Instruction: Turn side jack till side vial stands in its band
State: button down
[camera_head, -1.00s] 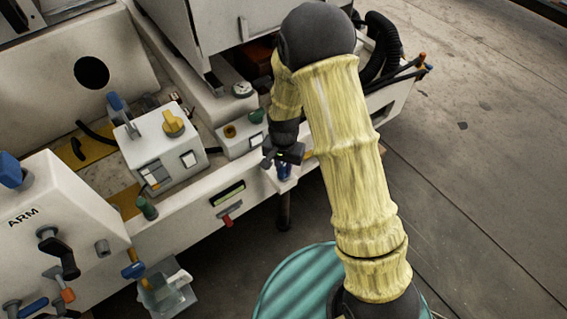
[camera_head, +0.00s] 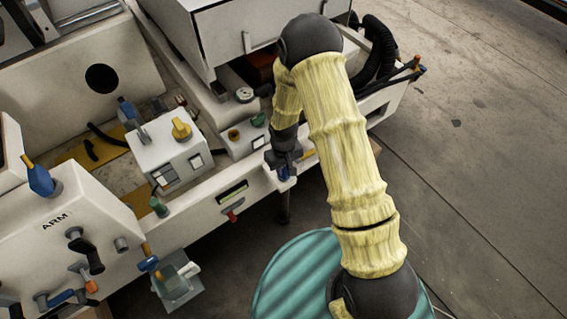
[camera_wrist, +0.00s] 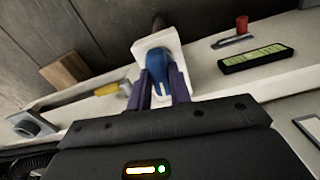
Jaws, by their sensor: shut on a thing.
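The side jack's blue knob (camera_wrist: 159,72) stands on a white square bracket (camera_wrist: 147,47) on the machine's side. My gripper (camera_wrist: 161,84) is shut on this knob, one finger on each side of it. In the head view my gripper (camera_head: 284,160) hides most of the blue knob (camera_head: 284,174). The side vial (camera_wrist: 256,59) is a green strip in a dark frame on the side rail, right of the knob in the wrist view. It also shows in the head view (camera_head: 232,192). I cannot make out its bubble or band.
A red-tipped part (camera_wrist: 241,25) sits beside the vial. A white box with a yellow knob (camera_head: 181,130) and the panel marked ARM (camera_head: 70,235) stand to the left. A teal ribbed round thing (camera_head: 290,275) is below my arm. Open floor lies to the right.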

aim_at(284, 169)
jog(key=shift+n+p, duration=0.35)
jog(key=shift+n, duration=0.25)
jog(key=c, duration=1.3)
grip_release()
notch_tip(284, 169, up, 17)
jog(key=p, duration=0.5)
jog(key=shift+r, duration=0.2)
